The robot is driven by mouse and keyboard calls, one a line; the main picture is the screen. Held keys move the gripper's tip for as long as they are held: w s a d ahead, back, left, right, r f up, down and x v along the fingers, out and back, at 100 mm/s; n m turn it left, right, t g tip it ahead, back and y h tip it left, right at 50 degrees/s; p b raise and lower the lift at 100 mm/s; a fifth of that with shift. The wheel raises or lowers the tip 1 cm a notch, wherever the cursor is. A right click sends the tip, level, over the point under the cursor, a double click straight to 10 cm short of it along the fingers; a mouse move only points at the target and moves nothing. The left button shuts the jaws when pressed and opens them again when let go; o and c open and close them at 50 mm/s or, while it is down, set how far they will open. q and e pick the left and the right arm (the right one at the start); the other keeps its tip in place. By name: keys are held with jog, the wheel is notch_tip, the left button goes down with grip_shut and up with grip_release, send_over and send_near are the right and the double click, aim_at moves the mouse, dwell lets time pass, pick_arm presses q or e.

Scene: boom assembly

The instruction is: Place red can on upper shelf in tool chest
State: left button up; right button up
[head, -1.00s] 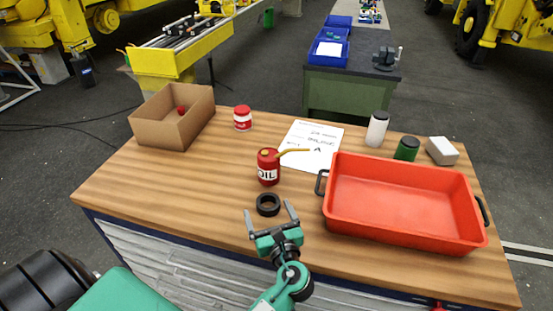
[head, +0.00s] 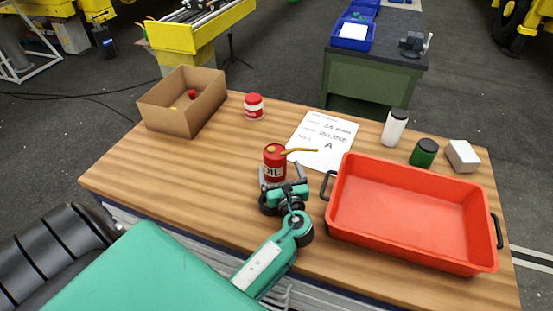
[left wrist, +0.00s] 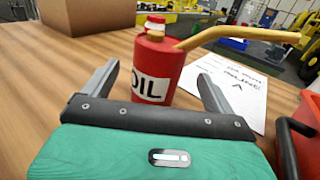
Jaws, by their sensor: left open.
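The red oil can (head: 274,165), with a yellow spout, stands upright on the wooden tabletop. It also shows in the left wrist view (left wrist: 158,72), with its "OIL" label facing me. My left gripper (head: 283,177) is open just in front of the can. In the left wrist view the fingers (left wrist: 157,82) point toward the can, one on each side, and the can stands slightly beyond or between the tips; contact cannot be told. My right gripper is not in view. No upper shelf of a tool chest is visible.
A red tray (head: 410,212) fills the right of the table. A cardboard box (head: 180,112), a red-and-white jar (head: 254,107), a paper sheet (head: 322,140), a white bottle (head: 395,127), a green can (head: 424,153) and a white block (head: 462,156) stand behind.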

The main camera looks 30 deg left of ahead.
aim_at(275, 158)
pick_arm(q)
jog(key=shift+w+a+r+p, duration=0.3)
jog(key=shift+w+a+p, duration=0.15)
jog(key=shift+a, duration=0.2)
jog(key=p+x, duration=0.1)
jog(key=x, duration=0.2)
jog(key=shift+w+a+f, duration=0.15)
jog(key=shift+w+a, duration=0.05)
jog(key=shift+w, duration=0.05)
jog(key=shift+w+a+f, duration=0.1)
jog(key=shift+w+a, duration=0.05)
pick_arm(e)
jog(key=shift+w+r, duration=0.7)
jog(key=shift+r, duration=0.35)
pick_arm(q)
jog(key=shift+c, duration=1.1)
jog(key=c, duration=1.1)
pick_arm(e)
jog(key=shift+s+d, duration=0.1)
